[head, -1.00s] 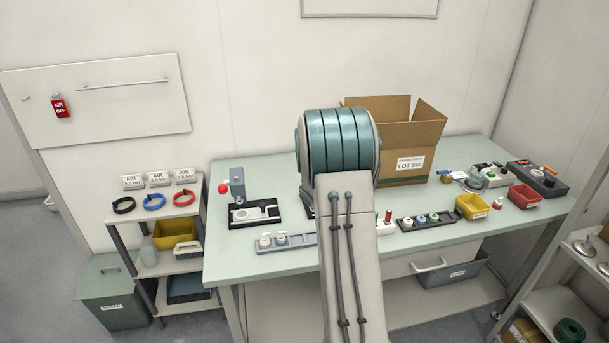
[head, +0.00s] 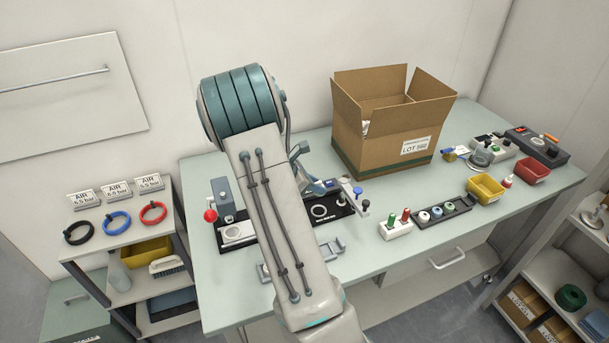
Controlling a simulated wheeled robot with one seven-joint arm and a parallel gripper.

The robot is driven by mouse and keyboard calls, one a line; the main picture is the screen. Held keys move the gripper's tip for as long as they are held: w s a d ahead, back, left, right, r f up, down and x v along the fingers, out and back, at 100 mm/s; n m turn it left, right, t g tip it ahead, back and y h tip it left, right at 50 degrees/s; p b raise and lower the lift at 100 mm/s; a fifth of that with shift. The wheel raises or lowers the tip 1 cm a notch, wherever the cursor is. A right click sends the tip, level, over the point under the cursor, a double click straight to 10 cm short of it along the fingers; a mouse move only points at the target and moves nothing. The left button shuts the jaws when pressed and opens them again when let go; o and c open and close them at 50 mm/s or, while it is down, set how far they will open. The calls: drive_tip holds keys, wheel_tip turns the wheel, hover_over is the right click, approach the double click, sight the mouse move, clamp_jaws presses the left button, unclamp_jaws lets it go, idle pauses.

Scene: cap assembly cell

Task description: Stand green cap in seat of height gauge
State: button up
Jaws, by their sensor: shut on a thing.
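My gripper (head: 343,188) shows small beyond my arm, low over the dark base plate at the table's back middle. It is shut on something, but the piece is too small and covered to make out. That dark base (head: 341,211) carries a pale round ring (head: 320,210); I cannot tell for sure whether this is the height gauge. A green-looking cap (head: 450,207) sits among others in the dark cap tray (head: 470,202) at right.
A fixture with a red ball lever (head: 210,215) stands left of my arm. An open carton (head: 385,150) is close behind my gripper. A white block with green and red pegs (head: 396,230) stands at right. My arm hides much of a grey tray (head: 333,246).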

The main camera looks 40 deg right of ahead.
wheel_tip(320, 180, down, 7)
drive_tip(key=b, duration=0.5)
drive_tip(key=shift+s+a+r, duration=0.1)
drive_tip(key=shift+r, duration=0.05)
idle(0.9)
drive_tip(key=shift+f+b, duration=0.35)
drive_tip(key=shift+f, duration=0.05)
drive_tip(key=shift+f, duration=0.15)
idle(0.3)
drive_tip(key=o, duration=0.7)
drive_tip(key=shift+o, duration=0.2)
drive_tip(key=shift+r+p, duration=2.6)
drive_tip(key=shift+r, duration=0.95)
